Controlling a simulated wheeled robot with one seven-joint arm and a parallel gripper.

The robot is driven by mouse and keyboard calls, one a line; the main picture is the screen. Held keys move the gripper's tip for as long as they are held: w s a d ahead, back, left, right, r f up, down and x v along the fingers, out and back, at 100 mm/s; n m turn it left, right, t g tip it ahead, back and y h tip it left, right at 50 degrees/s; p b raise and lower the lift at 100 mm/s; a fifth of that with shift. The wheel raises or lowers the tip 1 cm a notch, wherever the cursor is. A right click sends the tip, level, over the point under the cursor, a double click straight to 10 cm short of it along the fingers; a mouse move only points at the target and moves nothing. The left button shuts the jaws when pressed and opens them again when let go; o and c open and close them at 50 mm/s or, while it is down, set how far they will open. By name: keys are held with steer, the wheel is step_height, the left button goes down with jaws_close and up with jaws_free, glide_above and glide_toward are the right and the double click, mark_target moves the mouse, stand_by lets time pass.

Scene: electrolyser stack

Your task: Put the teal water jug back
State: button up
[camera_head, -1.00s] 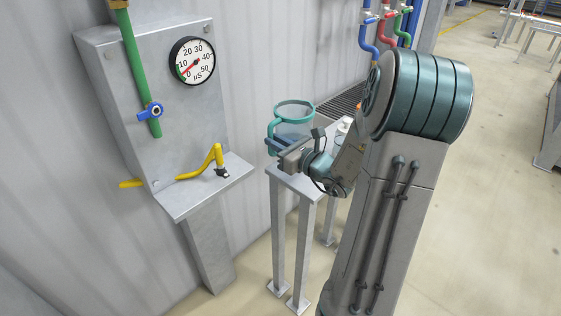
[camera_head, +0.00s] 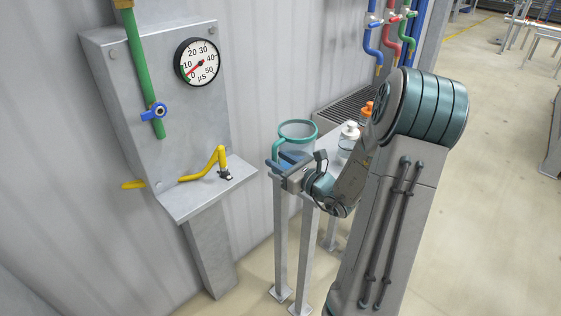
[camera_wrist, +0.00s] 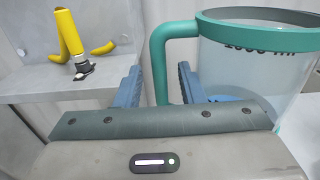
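The jug, clear with a teal rim and handle (camera_head: 297,127), stands upright at the near left end of the small grey table (camera_head: 331,143). Its base is partly hidden by my gripper, so its contact with the tabletop cannot be fully seen. In the wrist view the jug (camera_wrist: 248,60) fills the right side, with black print on its wall. My gripper (camera_wrist: 160,90) has its two blue fingers apart, one on each side of the jug's upright handle, with small gaps showing. In the head view my gripper (camera_head: 281,164) is level with the jug's lower part.
A white-capped bottle (camera_head: 348,138) and an orange-capped bottle (camera_head: 367,112) stand behind the jug. Left is a grey panel with a gauge (camera_head: 198,62) and a shelf (camera_head: 205,193) with a yellow bent pipe (camera_head: 208,165). The corrugated wall is close behind.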

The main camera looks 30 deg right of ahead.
steer(key=v, duration=1.2)
steer(key=s+a+r+n+g+y, duration=0.15)
steer(key=a+n+g+y, duration=0.35)
steer(key=a+n+g, duration=0.7)
steer(key=s+a+f+n+g+h, duration=0.1)
steer(key=s+a+n+g+h, duration=0.45)
steer(key=s+a+n, duration=0.65)
steer(key=d+r+n+h, duration=0.1)
steer(key=n, duration=0.1)
steer(key=d+r+n+t+h, duration=0.1)
steer(key=d+n+h, duration=0.1)
steer(key=n, duration=0.1)
steer(key=d+r+n+t+h, duration=0.1)
steer(key=d+n+h, duration=0.1)
steer(key=n, duration=0.1)
steer(key=shift+w+t+h, duration=0.1)
steer(key=shift+t+h, duration=0.15)
